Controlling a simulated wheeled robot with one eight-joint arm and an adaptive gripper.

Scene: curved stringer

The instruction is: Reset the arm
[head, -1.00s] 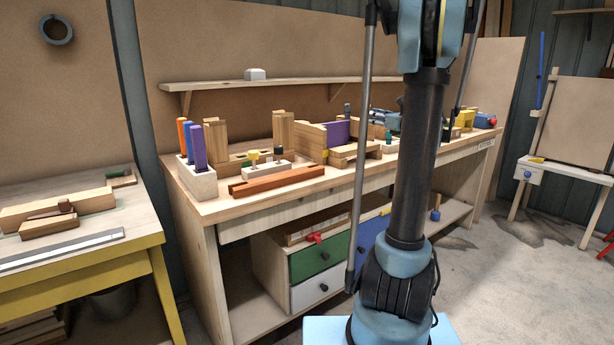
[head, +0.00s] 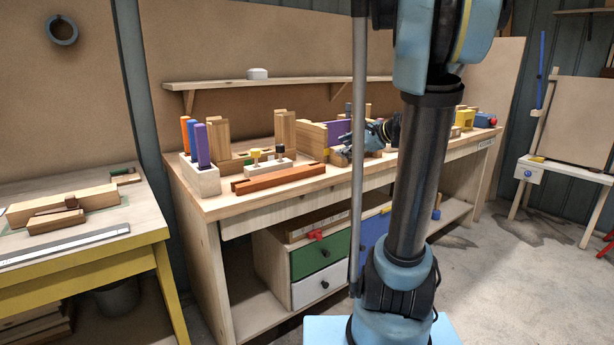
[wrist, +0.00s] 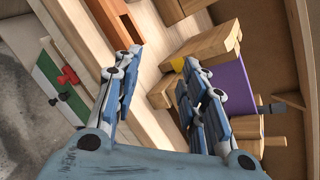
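My arm hides part of the bench in the head view.
The workbench (head: 215,207) holds a block with coloured handles (head: 203,178), an orange-brown wooden bar (head: 275,179) and several wooden pieces. Below are green (head: 320,255) and white (head: 318,285) drawers. A yellow-framed table (head: 150,235) stands left. Open concrete floor lies right.

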